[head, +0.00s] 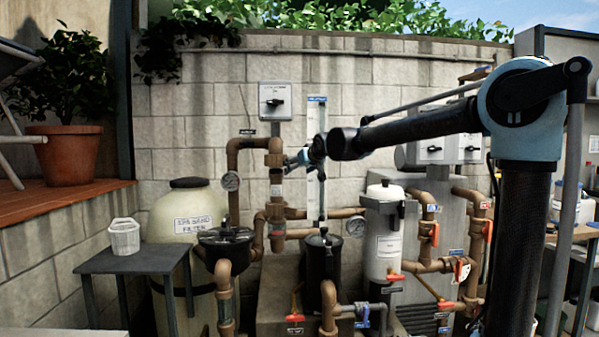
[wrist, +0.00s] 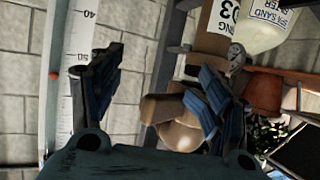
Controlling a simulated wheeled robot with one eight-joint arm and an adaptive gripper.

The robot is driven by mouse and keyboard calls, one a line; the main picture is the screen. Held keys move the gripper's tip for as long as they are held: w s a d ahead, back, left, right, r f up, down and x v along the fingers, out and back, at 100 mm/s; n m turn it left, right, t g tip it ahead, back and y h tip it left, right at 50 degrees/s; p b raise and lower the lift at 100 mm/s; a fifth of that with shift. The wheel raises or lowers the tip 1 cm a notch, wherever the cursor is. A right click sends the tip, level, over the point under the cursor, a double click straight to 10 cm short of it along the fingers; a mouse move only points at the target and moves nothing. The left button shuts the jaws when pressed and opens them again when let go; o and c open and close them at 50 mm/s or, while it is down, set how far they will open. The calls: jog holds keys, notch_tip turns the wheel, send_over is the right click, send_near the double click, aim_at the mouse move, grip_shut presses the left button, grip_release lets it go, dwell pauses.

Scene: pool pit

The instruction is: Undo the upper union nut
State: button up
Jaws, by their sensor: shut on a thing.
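The upper union nut (head: 274,158) is a brown collar on the vertical brown pipe at the wall, left of centre in the head view. My gripper (head: 299,158) reaches it from the right at the same height, with its fingers at the nut. In the wrist view, the brown nut (wrist: 172,120) lies between the two dark blue-padded fingers of my gripper (wrist: 155,92), close against the right finger, which hides part of it. The gripper is shut on the nut. The finger contact on the left side is not clearly visible.
A tall flow meter (head: 317,190) with a scale stands just right of the pipe; its scale (wrist: 78,60) is close to the left finger. A pressure gauge (head: 230,181) sits left of the pipe. Below are a black strainer pot (head: 224,245) and the sand filter (head: 180,215).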

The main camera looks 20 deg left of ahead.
jog(key=shift+d+r, duration=0.15)
jog(key=v, duration=1.1)
jog(key=shift+s+d, duration=0.25)
jog(key=c, duration=0.4)
jog(key=s+d+f+m+g+h, duration=0.1)
jog(key=s+d+f+h, duration=0.1)
jog(key=d+f, duration=0.6)
jog(key=s+d+f+m+h, duration=0.2)
jog(key=d+f, duration=0.3)
jog(key=d, duration=0.6)
jog(key=s+d+f+m+g+h, duration=0.1)
jog(key=s+d+f+h, duration=0.1)
jog(key=d+f, duration=0.6)
jog(key=s+d+f+m+g+h, duration=0.1)
jog(key=s+d+f+m+g, duration=0.1)
jog(key=s+d+f, duration=0.7)
jog(key=s+d+f+m+g+h, duration=0.2)
jog(key=s+d+f+g, duration=0.1)
jog(key=s+d+f, duration=0.6)
jog(key=s+f, duration=0.4)
jog(key=s, duration=0.1)
jog(key=shift+s+d+g, duration=0.25)
jog(key=shift+d+g, duration=0.15)
